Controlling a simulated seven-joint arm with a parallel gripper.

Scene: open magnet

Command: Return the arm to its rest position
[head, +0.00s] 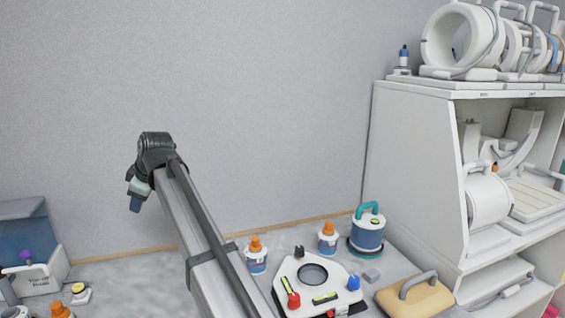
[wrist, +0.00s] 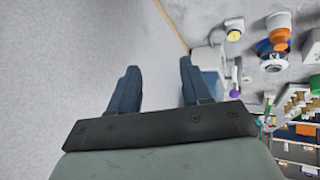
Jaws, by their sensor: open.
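In the head view my arm reaches up from the bottom centre toward the left. My gripper (head: 133,207) hangs at its far end in front of the grey wall, above the counter, and shows small there. In the wrist view both dark blue fingers of my gripper (wrist: 156,88) stand apart with a clear gap. Nothing is between them and they touch nothing that I can see.
A bin (head: 42,280) stands at the left. Orange-capped bottles (head: 256,256), a white tray with coloured clips (head: 285,275) and a teal-handled canister (head: 367,232) stand right of my arm. White shelving (head: 410,150) fills the right. Air around my gripper is free.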

